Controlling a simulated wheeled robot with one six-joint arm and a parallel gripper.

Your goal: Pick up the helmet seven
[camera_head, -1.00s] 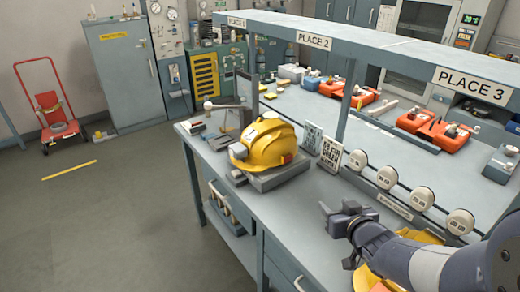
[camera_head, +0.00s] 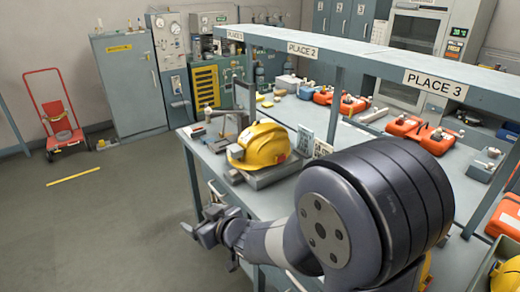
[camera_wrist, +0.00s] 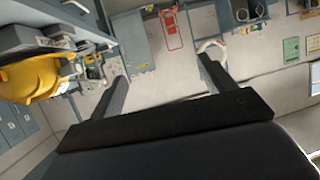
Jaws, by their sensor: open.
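A yellow helmet (camera_head: 264,146) with a grey lamp on its front rests on a grey block on the workbench (camera_head: 283,196). In the wrist view a yellow helmet (camera_wrist: 30,80) shows at the left edge, outside my fingers. No number is readable on it. My gripper (camera_head: 202,228) is in front of the bench edge, below and left of the helmet and apart from it. The wrist view shows my gripper (camera_wrist: 162,85) open, with nothing between its fingers. Another yellow helmet (camera_head: 508,276) is partly visible at the bottom right corner.
A shelf with PLACE signs (camera_head: 434,84) runs above the bench. Orange cases (camera_head: 417,133) lie under it. Small stands and cards are near the helmet. A red hand truck (camera_head: 62,130) and a grey cabinet (camera_head: 130,85) stand at the back left.

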